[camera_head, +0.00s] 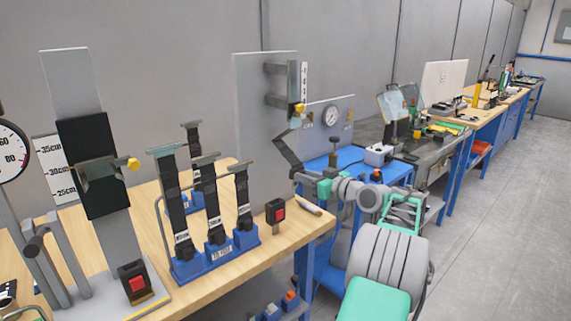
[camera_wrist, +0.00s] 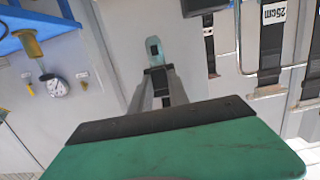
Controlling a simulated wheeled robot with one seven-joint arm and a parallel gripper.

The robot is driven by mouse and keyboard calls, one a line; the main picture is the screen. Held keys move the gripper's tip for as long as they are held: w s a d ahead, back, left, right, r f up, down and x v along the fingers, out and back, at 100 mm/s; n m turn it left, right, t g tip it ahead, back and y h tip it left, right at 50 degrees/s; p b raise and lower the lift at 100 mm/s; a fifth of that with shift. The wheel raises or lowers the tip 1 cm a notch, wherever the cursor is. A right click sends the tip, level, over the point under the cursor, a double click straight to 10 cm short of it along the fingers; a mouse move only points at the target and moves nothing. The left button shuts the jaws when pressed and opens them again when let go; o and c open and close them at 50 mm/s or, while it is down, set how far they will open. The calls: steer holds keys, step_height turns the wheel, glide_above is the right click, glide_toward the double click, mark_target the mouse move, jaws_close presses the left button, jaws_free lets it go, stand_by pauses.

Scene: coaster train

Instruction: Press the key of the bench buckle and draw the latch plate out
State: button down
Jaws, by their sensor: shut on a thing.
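A black buckle with a red key (camera_head: 276,210) stands upright near the bench's right end, its top bare. A second red-keyed buckle (camera_head: 134,281) sits on the plate of the tall stand at left; I cannot tell which is the task's buckle. My gripper (camera_head: 281,139) is up in front of the grey panel, above and apart from the first buckle. In the wrist view my gripper (camera_wrist: 157,73) is shut on a small pale teal piece with a dark slot, seemingly the latch plate (camera_wrist: 153,55). No buckle shows around this piece. Its lower part is hidden by the fingers.
Several black straps stand upright in a blue rack (camera_head: 218,258) left of the first buckle. A tall grey panel (camera_head: 245,150) rises behind. A pen-like tool (camera_head: 309,208) lies near the bench's right edge. A blue table with a gauge (camera_head: 332,116) stands beyond.

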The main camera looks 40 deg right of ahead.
stand_by(0.6)
step_height(320, 180, down, 10)
steer(key=b, duration=0.9)
steer(key=shift+f, duration=0.15)
steer(key=c, duration=1.6)
jaws_free()
steer(key=shift+r+p, duration=0.2)
steer(key=shift+p, duration=0.1)
steer(key=shift+c, duration=0.2)
steer(key=o, duration=0.5)
steer(key=s, duration=0.5)
steer(key=s+r, duration=0.1)
steer(key=s, duration=0.1)
steer(key=shift+s, duration=0.4)
steer(key=shift+d, duration=0.1)
